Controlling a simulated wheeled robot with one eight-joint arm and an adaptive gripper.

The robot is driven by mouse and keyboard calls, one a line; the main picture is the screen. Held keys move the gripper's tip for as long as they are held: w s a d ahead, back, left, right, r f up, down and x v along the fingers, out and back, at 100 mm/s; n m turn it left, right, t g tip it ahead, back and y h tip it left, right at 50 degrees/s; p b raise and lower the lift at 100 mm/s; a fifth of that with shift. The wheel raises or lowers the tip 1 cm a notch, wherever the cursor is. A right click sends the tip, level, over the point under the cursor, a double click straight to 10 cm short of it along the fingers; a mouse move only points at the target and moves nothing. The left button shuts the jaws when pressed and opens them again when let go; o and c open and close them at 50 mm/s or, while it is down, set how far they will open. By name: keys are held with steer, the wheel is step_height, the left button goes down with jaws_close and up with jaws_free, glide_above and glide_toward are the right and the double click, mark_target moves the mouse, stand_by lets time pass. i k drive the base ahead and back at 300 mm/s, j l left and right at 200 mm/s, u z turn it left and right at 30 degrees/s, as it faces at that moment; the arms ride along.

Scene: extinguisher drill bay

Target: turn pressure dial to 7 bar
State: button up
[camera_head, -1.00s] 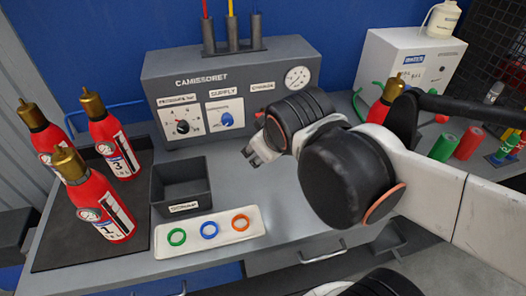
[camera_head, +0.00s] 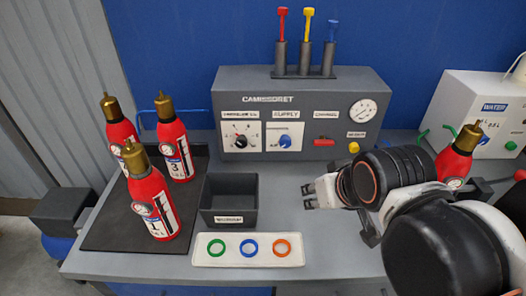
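The grey supply panel (camera_head: 232,82) stands at the back of the bench. Its pressure dial (camera_head: 240,141), a dark knob with a red mark on a white scale plate, is at the panel's left. The scale figures are too small to read. The blue supply knob (camera_head: 285,141) is to its right. The round gauge (camera_head: 363,109) is at the panel's upper right; its reading is unclear. My gripper (camera_head: 308,196) is over the bench, in front of the panel and right of the dial, pointing left. Its fingers look apart and empty, and it touches nothing.
A dark open bin (camera_head: 229,217) and a white tray (camera_head: 205,258) with green, blue and orange rings stand in front. Red extinguishers (camera_head: 152,205) stand on a dark mat at left. Another extinguisher (camera_head: 455,160) and a white water box (camera_head: 480,90) are at right.

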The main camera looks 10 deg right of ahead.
mark_target(241, 142)
steer(key=j+z, duration=0.2)
steer(key=z, duration=0.25)
steer(key=j+z, duration=0.15)
steer(key=z, duration=0.35)
steer(key=k+j+z, duration=0.15)
steer(key=j, duration=0.3)
steer(key=k+j+z, duration=0.15)
steer(key=j, duration=0.3)
steer(key=k+j+z, duration=0.1)
steer(key=k+j, duration=0.15)
steer(key=j, duration=0.15)
steer(key=k+j+z, duration=0.15)
steer(key=j, duration=0.2)
steer(key=k, duration=0.05)
